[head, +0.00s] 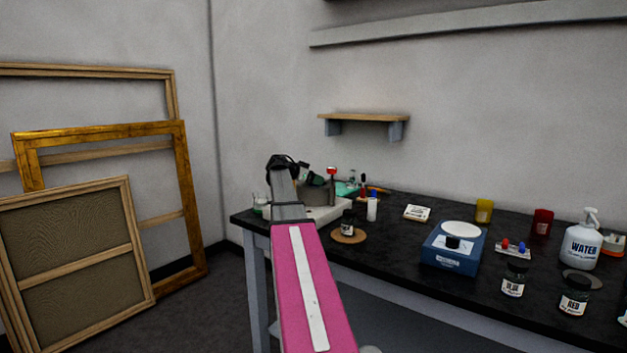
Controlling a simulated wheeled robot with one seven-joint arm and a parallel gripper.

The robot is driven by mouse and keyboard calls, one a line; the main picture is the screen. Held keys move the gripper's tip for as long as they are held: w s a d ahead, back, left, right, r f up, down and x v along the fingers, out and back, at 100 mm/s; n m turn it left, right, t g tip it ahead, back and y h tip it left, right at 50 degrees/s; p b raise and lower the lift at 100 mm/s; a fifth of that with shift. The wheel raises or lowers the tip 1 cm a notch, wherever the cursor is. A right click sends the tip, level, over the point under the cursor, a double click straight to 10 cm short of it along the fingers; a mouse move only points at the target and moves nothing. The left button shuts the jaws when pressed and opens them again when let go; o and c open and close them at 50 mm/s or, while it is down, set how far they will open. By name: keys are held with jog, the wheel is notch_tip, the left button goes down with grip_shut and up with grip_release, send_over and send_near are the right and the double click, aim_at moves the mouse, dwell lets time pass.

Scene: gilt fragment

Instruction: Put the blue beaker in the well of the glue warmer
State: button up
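My gripper (288,164) is black and small at the far end of my pink and grey arm, over the back left of the black table. I cannot tell whether its fingers are open or shut, or whether they hold anything. Beyond it stands a grey round vessel on a white base (328,214), partly hidden by my arm; it may be the glue warmer. Its well cannot be seen into. I cannot make out a blue beaker; it may be hidden behind my arm or gripper.
Frames (80,245) lean at left.

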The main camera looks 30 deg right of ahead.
jog(key=v, duration=1.2)
dwell(1.2)
